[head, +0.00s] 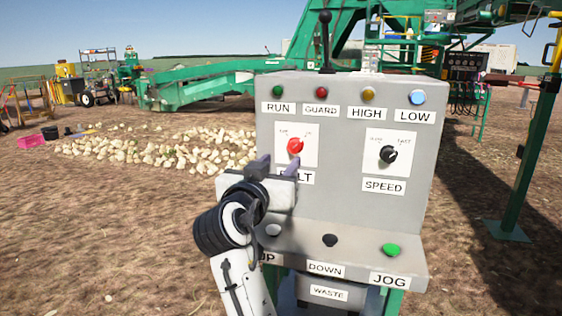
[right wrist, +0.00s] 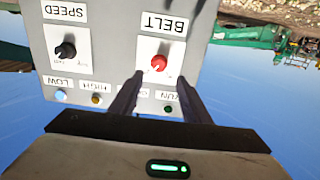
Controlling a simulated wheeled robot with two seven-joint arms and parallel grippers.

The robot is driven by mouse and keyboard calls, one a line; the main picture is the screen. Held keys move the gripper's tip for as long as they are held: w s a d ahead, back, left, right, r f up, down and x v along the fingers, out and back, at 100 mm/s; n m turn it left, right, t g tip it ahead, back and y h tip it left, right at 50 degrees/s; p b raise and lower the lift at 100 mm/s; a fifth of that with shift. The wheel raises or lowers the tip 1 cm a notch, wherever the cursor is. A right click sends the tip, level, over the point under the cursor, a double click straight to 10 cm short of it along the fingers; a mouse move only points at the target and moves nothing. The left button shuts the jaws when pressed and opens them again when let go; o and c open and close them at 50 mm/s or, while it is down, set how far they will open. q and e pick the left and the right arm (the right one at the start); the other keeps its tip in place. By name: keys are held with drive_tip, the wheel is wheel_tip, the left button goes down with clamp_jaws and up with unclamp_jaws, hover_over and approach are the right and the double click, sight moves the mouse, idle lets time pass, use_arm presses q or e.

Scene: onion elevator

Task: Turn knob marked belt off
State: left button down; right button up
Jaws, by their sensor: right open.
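The red belt knob (head: 295,146) sits on a white plate on the grey control panel (head: 345,210). The BELT label (head: 305,178) below it is partly covered by my right gripper in the head view. My right gripper (head: 277,164) is open and empty, just in front of the panel, low and left of the knob in that view. In the right wrist view, which is upside down, the red knob (right wrist: 158,63) shows between and beyond the fingertips (right wrist: 159,76). I cannot tell whether the fingers touch the panel. My left gripper is not in view.
The black speed knob (head: 388,154) is to the right on the same panel. Coloured lamps line the top, and a black lever (head: 325,45) stands above. UP, DOWN and JOG buttons (head: 391,249) are on the lower ledge. Onions (head: 165,150) lie on the ground behind.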

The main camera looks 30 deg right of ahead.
sight(293, 148)
drive_tip(key=x, duration=1)
drive_tip(key=shift+s+d+r, duration=0.1)
drive_tip(key=shift+s, duration=0.05)
drive_tip(key=shift+p, duration=0.3)
drive_tip(key=c, duration=1)
